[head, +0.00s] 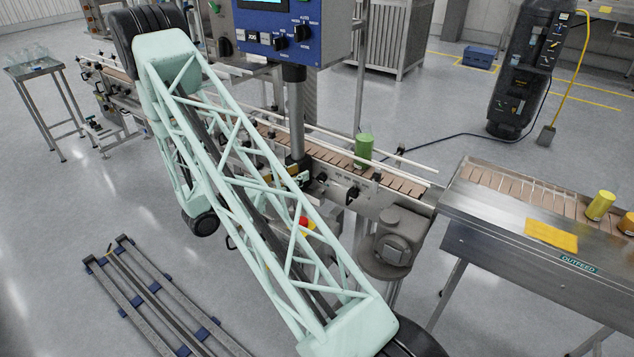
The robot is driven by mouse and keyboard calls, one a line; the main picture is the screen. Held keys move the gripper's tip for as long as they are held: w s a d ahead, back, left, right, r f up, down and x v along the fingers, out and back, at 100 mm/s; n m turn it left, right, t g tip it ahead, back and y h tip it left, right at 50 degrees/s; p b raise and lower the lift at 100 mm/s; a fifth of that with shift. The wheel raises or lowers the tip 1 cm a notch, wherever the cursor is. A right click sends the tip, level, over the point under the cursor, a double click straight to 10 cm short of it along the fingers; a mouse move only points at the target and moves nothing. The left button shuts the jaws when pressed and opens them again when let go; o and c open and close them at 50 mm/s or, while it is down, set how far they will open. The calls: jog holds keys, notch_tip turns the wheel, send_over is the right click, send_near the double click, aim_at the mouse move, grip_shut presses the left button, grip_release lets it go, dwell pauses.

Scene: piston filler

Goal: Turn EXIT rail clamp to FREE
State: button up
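The conveyor (405,188) runs behind my pale green lattice arm toward the lower right, with guide rails along its belt. Small black knobs stand on its side, one (352,193) below a green container (363,150) on the belt. No EXIT label or FREE mark can be read, so I cannot tell which knob is the EXIT rail clamp or how it is turned. My arm crosses the middle of the view and covers part of the conveyor. My gripper does not show; my arm's far part is largely hidden behind the lattice.
A blue control panel (275,30) stands on a post above the conveyor. The OUTFEED table (490,215) at right carries a yellow cloth (551,236) and yellow containers (599,205). Floor rails (140,290) lie at lower left.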

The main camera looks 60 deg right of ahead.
aim_at(320, 178)
notch_tip(320, 178, down, 14)
jog(key=w+d+n+t+h, duration=0.1)
jog(key=w+d+n+t, duration=0.1)
jog(key=n, duration=0.3)
jog(key=shift+w+d+f+t, duration=0.25)
jog(key=shift+w+t, duration=0.2)
jog(key=shift+t, duration=0.45)
jog(key=shift+d, duration=0.15)
jog(key=shift+s+d+b, duration=0.2)
jog(key=shift+d+b, duration=0.4)
jog(key=shift+d, duration=6.1)
jog(key=shift+c, duration=0.9)
jog(key=c, duration=0.4)
